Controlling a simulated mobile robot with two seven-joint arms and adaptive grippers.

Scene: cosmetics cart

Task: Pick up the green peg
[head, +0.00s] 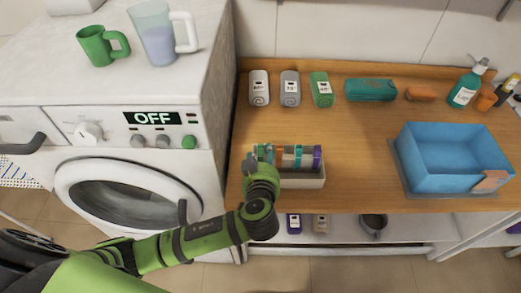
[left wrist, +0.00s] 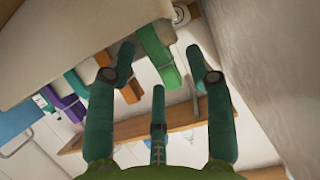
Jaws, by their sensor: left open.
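The green peg (left wrist: 152,46) shows in the left wrist view, at the end of a row of coloured pegs by a pale holder (left wrist: 60,40). In the head view, the holder (head: 300,181) stands near the counter's front edge, and I cannot clearly pick out the green peg behind my arm. My left gripper (left wrist: 160,62) is open. Its fingers spread on either side of the green peg in the left wrist view; I cannot tell whether they touch it. In the head view, the left gripper (head: 255,162) is at the holder's left end. My right gripper is not in view.
Orange (left wrist: 131,93), teal and purple pegs sit close beside the green one. A washing machine (head: 215,75) stands close on the left. A blue basin (head: 450,165) is on the right. Several bottles and boxes line the back; the counter's middle (head: 360,140) is clear.

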